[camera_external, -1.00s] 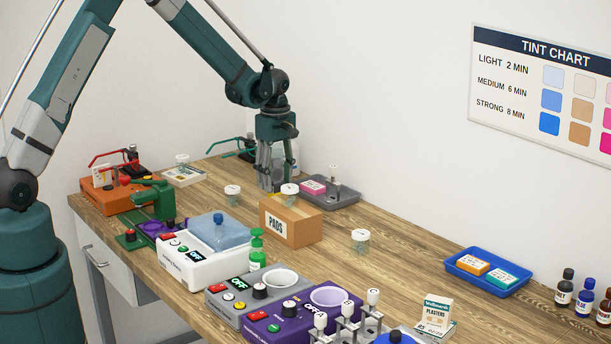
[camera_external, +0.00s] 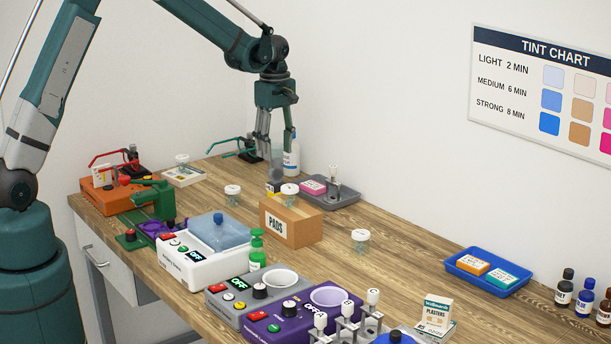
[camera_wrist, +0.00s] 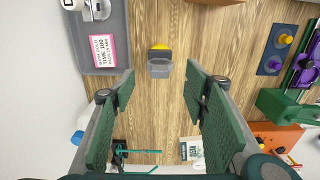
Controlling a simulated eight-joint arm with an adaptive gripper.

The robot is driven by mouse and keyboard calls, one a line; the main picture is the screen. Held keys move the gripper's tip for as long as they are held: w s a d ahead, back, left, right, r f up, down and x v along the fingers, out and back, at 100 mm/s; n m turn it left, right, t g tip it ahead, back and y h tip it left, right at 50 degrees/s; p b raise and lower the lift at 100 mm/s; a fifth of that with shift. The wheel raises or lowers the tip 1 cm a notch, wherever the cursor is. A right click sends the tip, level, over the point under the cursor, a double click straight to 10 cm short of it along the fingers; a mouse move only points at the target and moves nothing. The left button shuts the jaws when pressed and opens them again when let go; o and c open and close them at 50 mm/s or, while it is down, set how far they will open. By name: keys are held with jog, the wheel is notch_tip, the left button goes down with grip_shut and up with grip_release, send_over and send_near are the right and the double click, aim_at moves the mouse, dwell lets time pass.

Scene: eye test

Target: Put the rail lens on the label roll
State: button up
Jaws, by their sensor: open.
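My gripper (camera_external: 275,150) is open and empty above the back of the table, left of the grey tray; its green fingers also show in the wrist view (camera_wrist: 160,90). Below it stands a small dark grey and yellow thing (camera_external: 275,188), perhaps the label roll. In the wrist view this thing (camera_wrist: 159,48) shows in line with the gap between the fingers, beyond their tips. A translucent grey piece (camera_wrist: 159,69) overlaps or adjoins it, perhaps the rail lens. I cannot tell whether the piece rests on it or beside it.
A grey tray (camera_external: 340,204) with a pink box (camera_external: 312,187) lies to the right. A cardboard PADS box (camera_external: 291,222) stands in front. White-lidded clear jars (camera_external: 232,190) and a white bottle (camera_external: 291,163) stand nearby. Bare wood (camera_external: 400,240) is free further right.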

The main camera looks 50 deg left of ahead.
jog(key=shift+r, duration=1.05)
jog(key=shift+s+d+r, duration=0.1)
jog(key=shift+s+r, duration=0.15)
jog(key=shift+r, duration=0.15)
jog(key=s+d+r+m+t, duration=0.2)
jog(key=s+d+r+m, duration=0.15)
jog(key=s+r, duration=0.55)
jog(key=s+d+r+m+t, duration=0.1)
jog(key=s+d+r+m, duration=0.3)
jog(key=s+r, duration=0.6)
jog(key=s+d+f+m+t, duration=0.1)
jog(key=s+m, duration=0.4)
jog(key=s, duration=0.7)
jog(key=s+d+f+m+t, duration=0.2)
jog(key=s+m, duration=0.3)
jog(key=s, duration=0.7)
jog(key=shift+s+f+t, duration=0.3)
jog(key=shift+f+t, duration=0.15)
jog(key=shift+t, duration=0.15)
jog(key=shift+d+f+m, duration=0.1)
jog(key=shift+m, duration=0.15)
